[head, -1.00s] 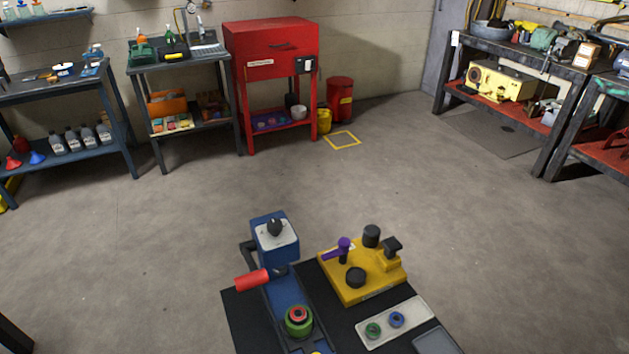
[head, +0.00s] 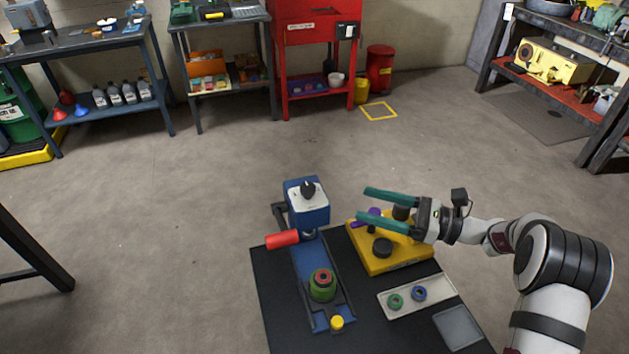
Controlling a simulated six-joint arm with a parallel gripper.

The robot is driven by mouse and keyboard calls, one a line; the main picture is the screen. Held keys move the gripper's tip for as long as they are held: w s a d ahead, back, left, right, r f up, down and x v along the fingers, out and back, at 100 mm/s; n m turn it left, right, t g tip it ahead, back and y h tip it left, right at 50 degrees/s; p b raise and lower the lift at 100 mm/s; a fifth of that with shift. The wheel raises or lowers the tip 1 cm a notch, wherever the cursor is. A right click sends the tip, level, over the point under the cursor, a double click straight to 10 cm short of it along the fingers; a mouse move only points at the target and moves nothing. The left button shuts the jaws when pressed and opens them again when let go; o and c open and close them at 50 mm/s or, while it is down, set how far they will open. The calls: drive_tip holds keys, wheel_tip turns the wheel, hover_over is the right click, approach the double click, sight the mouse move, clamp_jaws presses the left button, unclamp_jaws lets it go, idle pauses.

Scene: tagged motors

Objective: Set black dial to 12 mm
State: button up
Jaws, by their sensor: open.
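The black dial (head: 308,188) sits on the white top plate of the blue machine (head: 310,214). Its marks are too small to read. My gripper (head: 366,208) has two long teal fingers, spread apart and pointing left. It is open, appears empty, and is to the right of the dial, apart from it, over the yellow block (head: 405,262) in the picture. The fingers and wrist partly hide the yellow block's black knobs and purple lever.
The blue machine has a red handle (head: 283,240), a green and red stack of rings (head: 321,285) and a yellow button (head: 337,322). A pale tray (head: 447,284) holds a green ring (head: 395,301) and a blue ring (head: 419,294). The black tabletop (head: 270,290) is partly clear.

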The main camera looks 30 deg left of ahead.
sight(307, 186)
drive_tip(key=a, duration=0.4)
drive_tip(key=s+a, duration=0.1)
drive_tip(key=a, duration=0.4)
drive_tip(key=s+a, duration=0.1)
drive_tip(key=a, duration=0.3)
drive_tip(key=shift+a, duration=0.35)
clamp_jaws()
